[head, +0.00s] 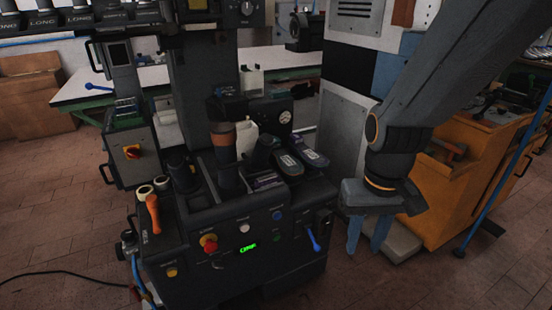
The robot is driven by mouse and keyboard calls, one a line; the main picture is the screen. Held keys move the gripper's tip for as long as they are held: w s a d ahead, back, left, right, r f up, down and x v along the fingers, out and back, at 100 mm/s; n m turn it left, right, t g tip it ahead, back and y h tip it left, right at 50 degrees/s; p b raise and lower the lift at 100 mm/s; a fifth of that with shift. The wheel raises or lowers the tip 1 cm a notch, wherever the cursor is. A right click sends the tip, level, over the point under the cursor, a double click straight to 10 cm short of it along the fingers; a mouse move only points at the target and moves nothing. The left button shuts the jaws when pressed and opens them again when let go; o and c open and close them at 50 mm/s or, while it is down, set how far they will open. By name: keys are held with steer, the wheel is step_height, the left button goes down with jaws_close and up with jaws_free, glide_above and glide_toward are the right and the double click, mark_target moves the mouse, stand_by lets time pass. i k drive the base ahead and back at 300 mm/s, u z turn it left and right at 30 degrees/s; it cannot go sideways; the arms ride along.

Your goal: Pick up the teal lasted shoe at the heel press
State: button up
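Two dark objects that look like lasted shoes lie side by side on the right part of the heel press (262,218) top. The nearer one (290,163) has a greenish-teal tint on its upper face. My gripper (367,238) hangs to the right of the press, pointing down. Its two blue fingers are apart with nothing between them. It is well clear of both shoes.
A dark post with a brown band (224,138) stands left of the shoes. An orange-handled lever (153,213) is at the press's left. A grey cabinet (345,110) stands behind, and an orange workbench (462,185) is at right. Floor is open at front right.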

mark_target(291, 167)
steer(key=u, duration=0.05)
steer(key=k, duration=0.6)
steer(key=z, duration=0.65)
steer(key=i, duration=0.7)
steer(key=z, duration=0.4)
steer(key=i, duration=1.25)
steer(key=u, duration=1.3)
steer(key=i, duration=0.5)
steer(key=u, duration=0.5)
